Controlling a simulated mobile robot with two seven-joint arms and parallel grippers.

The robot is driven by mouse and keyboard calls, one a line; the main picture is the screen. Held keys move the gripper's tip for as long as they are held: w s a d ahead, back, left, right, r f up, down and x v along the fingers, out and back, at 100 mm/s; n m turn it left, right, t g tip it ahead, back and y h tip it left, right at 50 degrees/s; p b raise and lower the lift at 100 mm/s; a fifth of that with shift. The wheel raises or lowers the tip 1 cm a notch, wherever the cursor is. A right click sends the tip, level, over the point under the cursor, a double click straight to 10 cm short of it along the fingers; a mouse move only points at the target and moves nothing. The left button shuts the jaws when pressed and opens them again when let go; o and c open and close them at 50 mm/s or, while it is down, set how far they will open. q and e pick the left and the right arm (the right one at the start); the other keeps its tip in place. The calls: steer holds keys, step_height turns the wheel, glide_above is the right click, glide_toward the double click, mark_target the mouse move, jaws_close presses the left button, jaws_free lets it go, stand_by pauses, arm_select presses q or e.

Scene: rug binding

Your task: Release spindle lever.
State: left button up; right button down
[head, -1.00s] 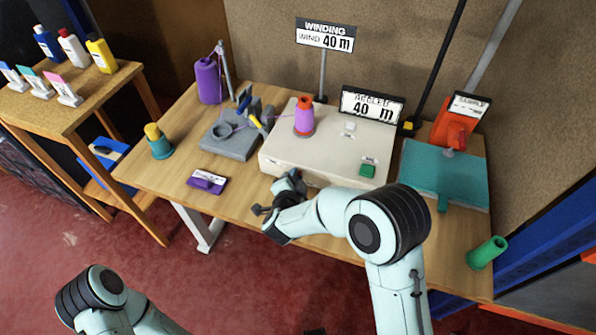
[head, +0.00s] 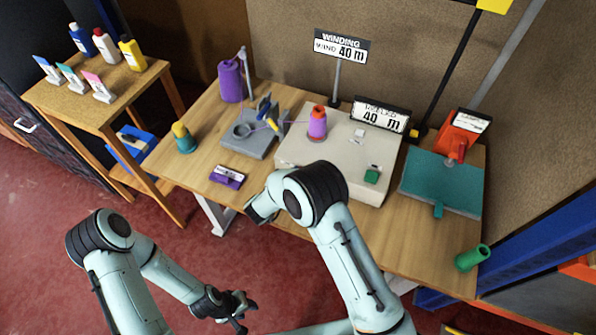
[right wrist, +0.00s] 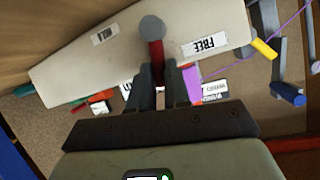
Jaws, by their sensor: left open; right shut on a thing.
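The spindle lever, a red shaft (right wrist: 156,58) with a round grey knob, shows in the right wrist view against the cream winder face. It stands between a HOLD label (right wrist: 105,35) and a FREE label (right wrist: 206,44). My right gripper (right wrist: 162,84) is shut on the lever, one dark finger on each side. In the head view my right arm hides this gripper and the lever. The cream winder (head: 345,165) carries an orange and purple spool (head: 317,123) on its spindle. My left gripper (head: 241,311) is open and empty, low in front of the table.
A grey thread guide block (head: 250,145) and a purple labelled piece (head: 227,177) lie left of the winder. A teal plate (head: 440,185) and an orange device (head: 456,140) are right of it.

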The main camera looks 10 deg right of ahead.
arm_select(q)
steer(key=shift+w+r, duration=0.15)
arm_select(e)
steer(key=shift+w, duration=0.1)
steer(key=c, duration=1.1)
jaws_free()
steer(key=shift+a, duration=0.1)
arm_select(q)
steer(key=shift+s+f+b, duration=1)
steer(key=shift+s+f, duration=0.3)
steer(key=shift+f, duration=0.05)
arm_select(e)
steer(key=v, duration=1.3)
steer(key=shift+a, duration=0.2)
steer(key=shift+r, duration=0.1)
